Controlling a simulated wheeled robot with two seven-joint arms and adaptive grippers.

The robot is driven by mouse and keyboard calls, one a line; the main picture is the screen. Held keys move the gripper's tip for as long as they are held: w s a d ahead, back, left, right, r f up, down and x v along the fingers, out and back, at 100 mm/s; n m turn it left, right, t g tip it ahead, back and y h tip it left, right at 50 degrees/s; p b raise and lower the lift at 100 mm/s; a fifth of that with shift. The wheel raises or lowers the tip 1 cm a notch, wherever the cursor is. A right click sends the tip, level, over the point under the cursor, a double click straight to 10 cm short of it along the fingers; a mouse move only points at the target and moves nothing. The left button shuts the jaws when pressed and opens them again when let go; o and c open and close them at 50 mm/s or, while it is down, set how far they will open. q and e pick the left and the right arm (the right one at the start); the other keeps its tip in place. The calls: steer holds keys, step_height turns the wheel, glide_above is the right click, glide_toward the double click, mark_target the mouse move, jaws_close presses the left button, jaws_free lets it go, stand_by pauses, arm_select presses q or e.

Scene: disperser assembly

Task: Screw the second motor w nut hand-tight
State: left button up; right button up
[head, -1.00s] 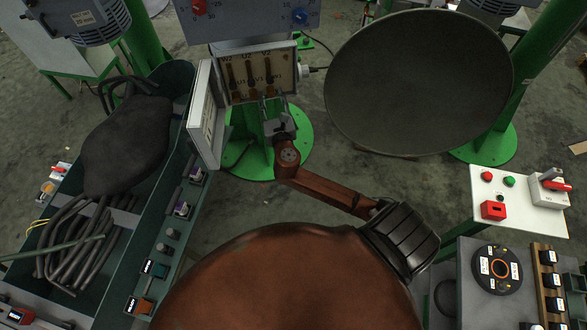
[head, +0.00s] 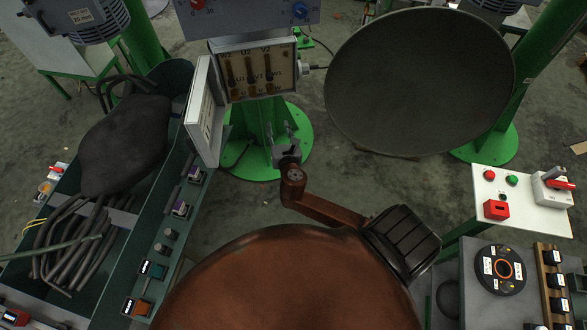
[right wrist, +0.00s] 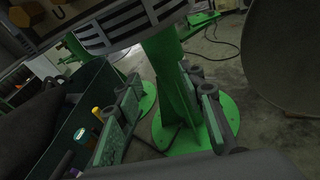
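The motor's open terminal box (head: 291,77) is at the top centre of the head view, with brass-coloured posts and labels W2, U2, V2 above and U1, V1, W1 below. The W1 post (head: 269,70) is at its right side; whether its nut is tight cannot be told. In the right wrist view, a corner of the box with a U label (right wrist: 61,12) and a brass nut (right wrist: 19,16) shows at top left. My right gripper (head: 282,132) is below the box, apart from it. Its fingers also show spread and empty in the right wrist view (right wrist: 165,112). My left gripper is out of view.
The box's open lid (head: 203,115) stands at its left. A green tray (head: 170,130) with dark cables and a dark bag is on the left. A large dark disc (head: 420,85) is at right. A white switch panel (head: 525,205) stands lower right. A green stand base (head: 295,155) is below the box.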

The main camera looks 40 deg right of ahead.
steer(key=s+d+f+m+g+y+b, duration=0.1)
steer(key=s+f+m+g, duration=0.1)
steer(key=f, duration=1.1)
steer(key=s+d+f+m+g+y, duration=0.1)
steer(key=s+d+f+m+g, duration=0.1)
steer(key=f, duration=1)
steer(key=shift+s+f+m+g+b, duration=0.35)
steer(key=shift+s+f+m, duration=0.1)
steer(key=shift+m, duration=0.85)
